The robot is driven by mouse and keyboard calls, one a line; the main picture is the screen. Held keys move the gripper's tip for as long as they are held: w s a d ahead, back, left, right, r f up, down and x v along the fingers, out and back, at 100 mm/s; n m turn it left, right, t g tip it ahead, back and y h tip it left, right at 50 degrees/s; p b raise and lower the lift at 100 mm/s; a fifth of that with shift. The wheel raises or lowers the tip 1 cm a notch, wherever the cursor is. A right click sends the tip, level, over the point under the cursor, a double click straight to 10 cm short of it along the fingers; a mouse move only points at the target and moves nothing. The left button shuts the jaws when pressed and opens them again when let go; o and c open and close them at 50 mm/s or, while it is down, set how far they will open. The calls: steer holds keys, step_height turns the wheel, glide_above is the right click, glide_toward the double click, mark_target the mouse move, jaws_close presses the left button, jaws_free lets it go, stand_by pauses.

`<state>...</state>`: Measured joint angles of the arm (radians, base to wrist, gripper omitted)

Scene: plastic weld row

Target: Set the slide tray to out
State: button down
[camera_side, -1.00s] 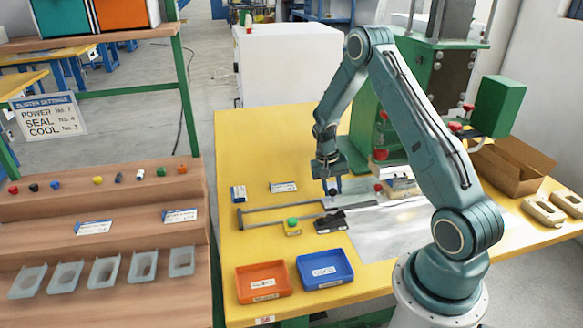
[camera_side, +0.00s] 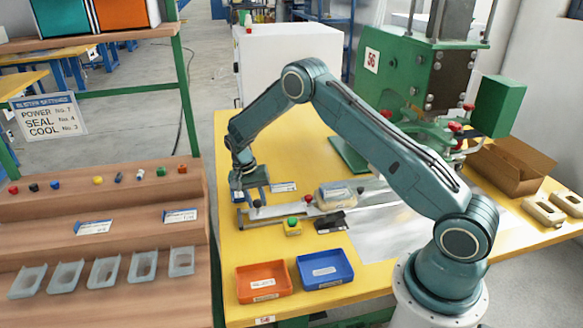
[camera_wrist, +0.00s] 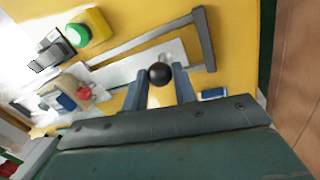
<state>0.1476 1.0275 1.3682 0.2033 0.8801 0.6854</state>
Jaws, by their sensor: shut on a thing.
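The slide tray (camera_side: 280,210) is a pale grey plate lying in dark rails (camera_side: 240,220) on the yellow table, reaching to their left end. It also shows in the wrist view (camera_wrist: 122,73). My gripper (camera_side: 257,202) is at the tray's left end, its fingers on both sides of the black knob (camera_wrist: 160,73). The side view shows the knob low between the fingers. A beige block with a clear top (camera_side: 336,194) sits toward the tray's right end, clear of the green press (camera_side: 420,80). A red knob (camera_side: 308,199) is beside that block.
A green button on a yellow box (camera_side: 292,226) and a black clamp-like piece (camera_side: 330,222) stand just in front of the rails. Orange (camera_side: 263,282) and blue (camera_side: 325,268) bins are nearer the front edge. Small labels lie behind the rails. A cardboard box (camera_side: 510,165) stands right.

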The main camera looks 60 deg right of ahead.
steer(key=shift+w+a, duration=0.75)
steer(key=shift+w, duration=0.1)
steer(key=c, duration=1.1)
jaws_free()
steer(key=shift+a, duration=0.1)
steer(key=shift+r, duration=0.2)
steer(key=shift+w+a+r, duration=0.2)
steer(key=shift+w+r, duration=0.15)
steer(key=shift+r, duration=1.85)
steer(key=shift+w+a+r, duration=0.25)
steer(key=shift+w+r, duration=0.1)
steer(key=shift+r, duration=1.9)
steer(key=shift+w+a+r, duration=0.2)
steer(key=shift+w+r, duration=0.15)
steer(key=shift+r, duration=1.85)
